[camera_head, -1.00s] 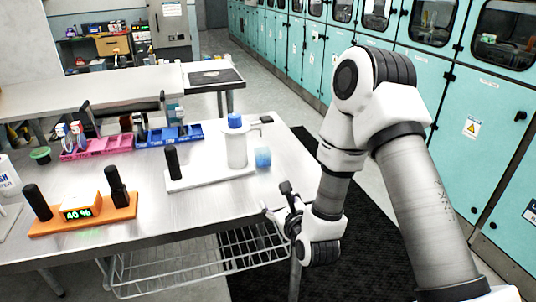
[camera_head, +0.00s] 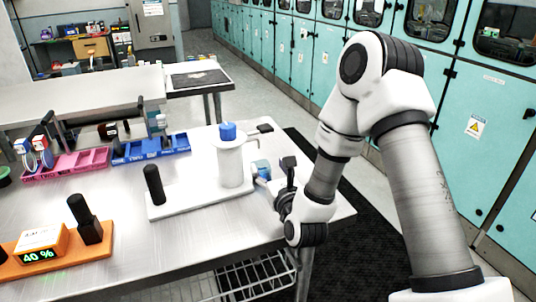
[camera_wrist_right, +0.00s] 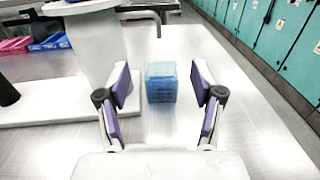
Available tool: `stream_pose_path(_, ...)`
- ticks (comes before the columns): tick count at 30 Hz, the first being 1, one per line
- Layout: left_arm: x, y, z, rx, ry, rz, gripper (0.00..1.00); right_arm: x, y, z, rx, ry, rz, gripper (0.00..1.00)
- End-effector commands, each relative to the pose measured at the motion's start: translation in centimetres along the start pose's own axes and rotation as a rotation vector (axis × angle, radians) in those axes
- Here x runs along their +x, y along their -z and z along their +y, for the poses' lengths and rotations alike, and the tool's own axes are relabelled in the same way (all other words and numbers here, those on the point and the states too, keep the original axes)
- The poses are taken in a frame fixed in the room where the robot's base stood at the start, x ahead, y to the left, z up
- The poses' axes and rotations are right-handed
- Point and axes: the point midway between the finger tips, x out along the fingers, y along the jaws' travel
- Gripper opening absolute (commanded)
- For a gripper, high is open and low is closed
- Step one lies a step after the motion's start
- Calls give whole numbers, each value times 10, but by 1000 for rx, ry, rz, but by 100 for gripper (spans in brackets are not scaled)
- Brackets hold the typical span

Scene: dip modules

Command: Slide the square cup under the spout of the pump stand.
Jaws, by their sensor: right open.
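The square cup, a translucent blue cube (camera_wrist_right: 161,84), stands on the metal table just right of the pump stand. In the head view the cup (camera_head: 262,168) is partly hidden by my right gripper. The pump stand has a white base (camera_head: 190,197), a white cylinder (camera_head: 230,163) with a blue top and a black post (camera_head: 154,185). Its spout (camera_head: 265,128) shows at the upper right of the cylinder. My right gripper (camera_head: 270,190) is open. In the wrist view its purple-padded fingers (camera_wrist_right: 165,100) lie either side of the cup's near side, with gaps. My left gripper is not in view.
An orange stand with a display (camera_head: 40,245) sits at the left front. Pink (camera_head: 65,164) and blue (camera_head: 150,148) trays lie behind. Bare table (camera_wrist_right: 240,125) lies right of the cup, out to the table's edge.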

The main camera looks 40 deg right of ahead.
Motion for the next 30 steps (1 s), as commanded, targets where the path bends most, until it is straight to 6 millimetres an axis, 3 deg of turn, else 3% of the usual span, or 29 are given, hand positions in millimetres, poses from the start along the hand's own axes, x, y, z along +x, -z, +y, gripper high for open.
stream_pose_path(4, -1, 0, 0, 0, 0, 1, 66, -1, 39, 0, -4, -2, 7, 67)
stream_pose_path(6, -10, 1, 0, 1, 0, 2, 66, 18, 31, 0, -1, -1, -3, 67)
stream_pose_path(13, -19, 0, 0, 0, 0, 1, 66, 63, 33, 0, -1, 0, 0, 67)
stream_pose_path(18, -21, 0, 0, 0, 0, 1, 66, 74, 34, 0, 0, 0, 1, 67)
stream_pose_path(24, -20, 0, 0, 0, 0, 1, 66, 75, 35, 0, 0, -1, 1, 67)
stream_pose_path(25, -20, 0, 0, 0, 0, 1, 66, 75, 35, 0, 0, -1, 1, 60)
stream_pose_path(28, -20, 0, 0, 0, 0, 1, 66, 75, 35, 0, 0, -1, 1, 24)
stream_pose_path(30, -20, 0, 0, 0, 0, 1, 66, 74, 35, 0, 0, -1, 1, 20)
